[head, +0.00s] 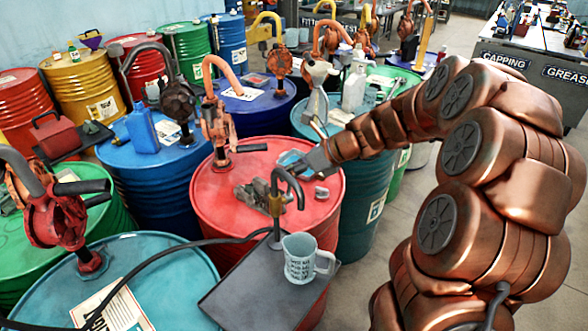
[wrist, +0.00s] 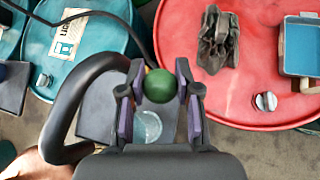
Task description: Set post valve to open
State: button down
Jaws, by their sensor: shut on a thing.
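The post valve (head: 277,203) is a dark hooked spout with a brass-coloured body on a thin post, standing at the dark plate in the head view. Its dark curved pipe (wrist: 72,112) arcs at the left of the wrist view. My gripper (head: 296,170) reaches in from the right, close to the hook. In the wrist view my gripper (wrist: 160,88) has its fingers on both sides of a round green knob (wrist: 159,86), shut on it. The knob is not visible in the head view, and the valve's setting cannot be told.
A clear measuring jug (head: 299,259) stands on the dark plate (head: 243,291) below the spout. Behind is a red drum (head: 222,196) with a rag (head: 252,196), a blue tray (head: 290,157) and a metal cap (head: 321,193). A black hose (head: 180,246) runs left. Drums with pumps crowd the left and back.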

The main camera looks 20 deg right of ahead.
jog(key=shift+d+f, duration=0.1)
jog(key=shift+d, duration=0.05)
jog(key=c, duration=1)
grip_release()
jog(key=shift+o, duration=1.1)
jog(key=v, duration=0.8)
